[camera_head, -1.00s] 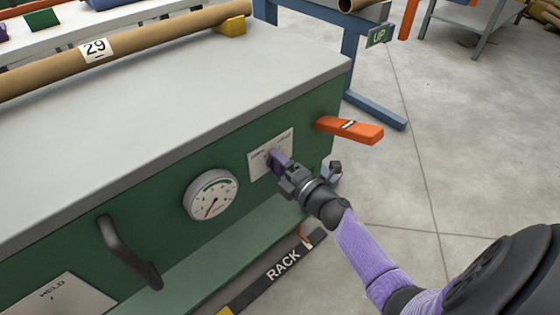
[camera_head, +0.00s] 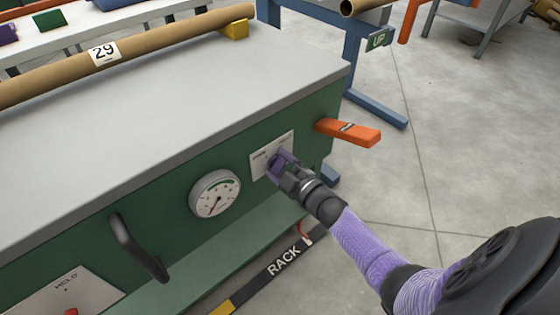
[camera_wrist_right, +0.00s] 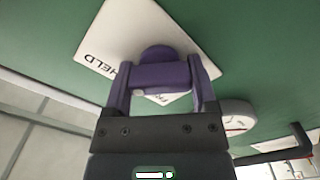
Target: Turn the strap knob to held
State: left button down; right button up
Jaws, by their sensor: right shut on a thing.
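The purple strap knob (camera_head: 279,158) sits on a white label plate (camera_head: 259,163) near the right end of the green bench front. My right gripper (camera_head: 283,163) is at the knob, its fingers on either side of it. In the right wrist view the knob (camera_wrist_right: 160,77) lies between the two fingers, with its round base against the plate. The word HELD shows on the plate (camera_wrist_right: 100,52) left of the knob there; other lettering below the knob is partly hidden. My left gripper is not in view.
A round gauge (camera_head: 215,194) is left of the plate, and a black handle (camera_head: 138,248) is further left. An orange lever (camera_head: 348,132) sticks out at the bench's right end. A cardboard tube (camera_head: 150,45) lies on the bench top by a yellow block (camera_head: 235,29).

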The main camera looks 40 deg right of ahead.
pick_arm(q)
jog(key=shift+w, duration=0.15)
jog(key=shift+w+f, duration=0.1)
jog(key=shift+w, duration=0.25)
pick_arm(e)
jog(key=shift+m, duration=0.3)
jog(key=o, duration=0.9)
jog(key=shift+o, duration=1.3)
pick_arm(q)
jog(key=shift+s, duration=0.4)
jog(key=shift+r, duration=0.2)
pick_arm(e)
jog(key=shift+s, duration=0.1)
